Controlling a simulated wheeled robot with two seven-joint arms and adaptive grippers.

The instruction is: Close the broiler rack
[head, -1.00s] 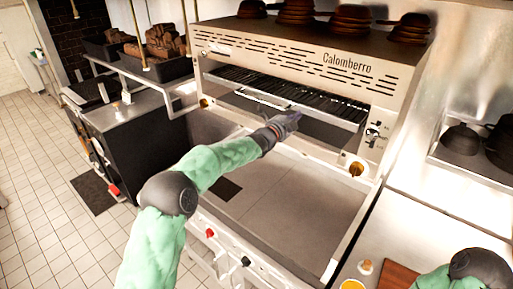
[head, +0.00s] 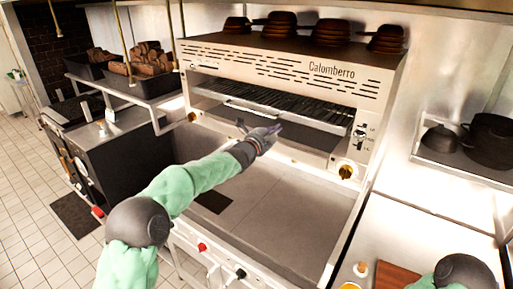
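The broiler (head: 215,57) is a steel unit labelled Calomberro with a wide open front. Its dark wire rack (head: 300,101) lies across the opening, with a pale bar handle (head: 252,110) along its front edge. How far the rack sticks out is hard to tell. My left gripper (head: 259,129) is in front of and just below the rack's front edge, near the middle. Its fingers look spread with nothing between them, and I see a small gap to the handle. My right gripper is out of view; only part of that arm shows at bottom right.
A flat steel griddle surface (head: 290,205) lies under the broiler. Stacked dark pans (head: 318,31) stand on top of it. A knob panel (head: 359,138) is at its right end.

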